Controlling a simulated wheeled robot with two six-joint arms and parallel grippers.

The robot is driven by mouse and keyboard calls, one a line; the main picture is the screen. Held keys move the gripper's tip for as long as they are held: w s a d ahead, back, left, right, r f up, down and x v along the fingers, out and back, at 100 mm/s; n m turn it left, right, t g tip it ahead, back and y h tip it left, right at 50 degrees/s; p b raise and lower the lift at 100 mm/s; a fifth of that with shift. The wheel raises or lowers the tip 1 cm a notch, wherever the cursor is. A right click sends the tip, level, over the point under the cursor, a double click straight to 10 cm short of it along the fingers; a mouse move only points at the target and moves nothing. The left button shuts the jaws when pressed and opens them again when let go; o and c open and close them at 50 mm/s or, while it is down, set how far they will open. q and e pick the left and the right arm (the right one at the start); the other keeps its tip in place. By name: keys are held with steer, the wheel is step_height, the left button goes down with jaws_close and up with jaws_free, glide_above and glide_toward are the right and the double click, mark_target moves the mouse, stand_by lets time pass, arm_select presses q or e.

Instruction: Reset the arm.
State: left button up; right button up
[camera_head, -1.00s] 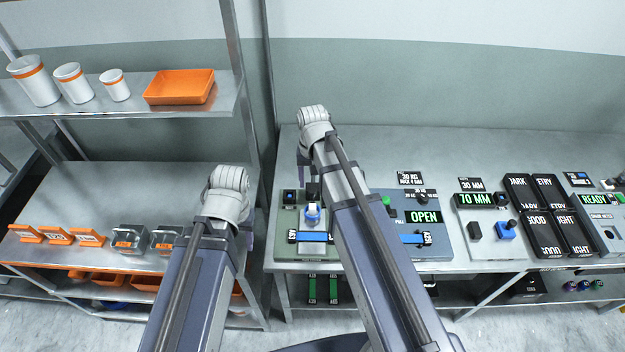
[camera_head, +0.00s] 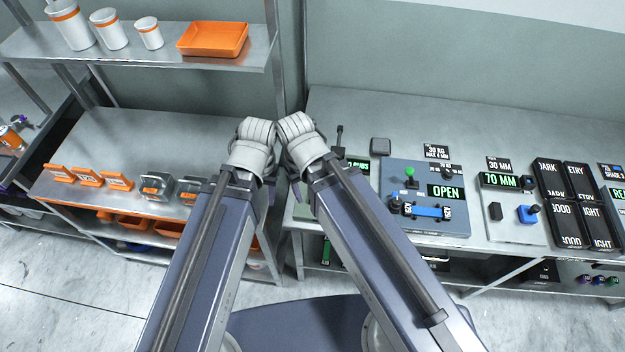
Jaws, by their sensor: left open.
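My two arms reach forward side by side, with their wrists almost touching in the middle of the view. My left gripper (camera_head: 269,185) shows only in part, dark and pointing down beyond its wrist, at the gap between the left shelf and the right bench; it is open. My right gripper (camera_head: 296,188) is mostly hidden behind its own wrist and arm, over the left end of the bench. I cannot see its fingertips well enough to tell their state. I see nothing held in the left gripper.
The steel bench (camera_head: 420,130) on the right carries a blue-grey panel (camera_head: 400,175) with an OPEN display, a 70 MM unit (camera_head: 505,205) and dark labelled blocks (camera_head: 575,180).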

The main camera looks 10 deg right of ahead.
step_height(320, 180, down, 9)
steer(key=b, duration=0.8)
steer(key=shift+b, duration=0.4)
